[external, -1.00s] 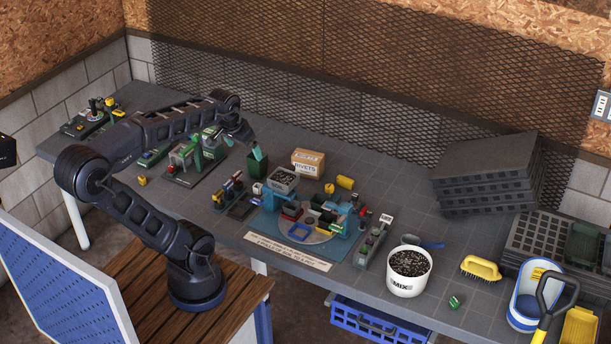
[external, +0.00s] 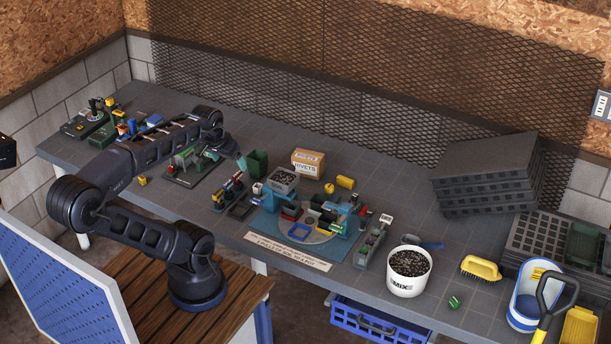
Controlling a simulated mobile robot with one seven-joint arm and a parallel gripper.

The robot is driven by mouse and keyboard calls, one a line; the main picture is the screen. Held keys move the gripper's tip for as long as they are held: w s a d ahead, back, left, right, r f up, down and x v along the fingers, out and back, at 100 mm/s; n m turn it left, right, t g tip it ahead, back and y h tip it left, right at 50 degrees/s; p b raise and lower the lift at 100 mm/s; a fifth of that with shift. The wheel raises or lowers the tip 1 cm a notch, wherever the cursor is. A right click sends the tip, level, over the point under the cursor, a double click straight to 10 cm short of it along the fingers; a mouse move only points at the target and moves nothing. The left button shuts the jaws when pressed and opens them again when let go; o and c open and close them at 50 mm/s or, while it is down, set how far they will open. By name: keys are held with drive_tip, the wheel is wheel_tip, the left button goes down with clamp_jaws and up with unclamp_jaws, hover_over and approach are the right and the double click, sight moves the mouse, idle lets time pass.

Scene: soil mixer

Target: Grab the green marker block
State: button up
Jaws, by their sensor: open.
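The green marker block (external: 454,302) is small, with a pale mark on it. It lies on the bench top near the front edge, right of the white bucket. My gripper (external: 226,150) is at the end of my arm, low over the left half of the bench by the green machines. It is small and dark here, and its fingers are hard to make out. It is far to the left of the green block, and nothing shows held in it.
The white MIX bucket (external: 407,283) stands left of the block, and a yellow brush (external: 480,267) lies behind it. A blue-and-white tub (external: 523,302) stands to its right. A mixing station with a blue base (external: 268,222) and a rivets box (external: 308,162) fill the middle.

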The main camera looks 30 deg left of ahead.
drive_tip(key=c, duration=0.8)
drive_tip(key=shift+w, duration=0.1)
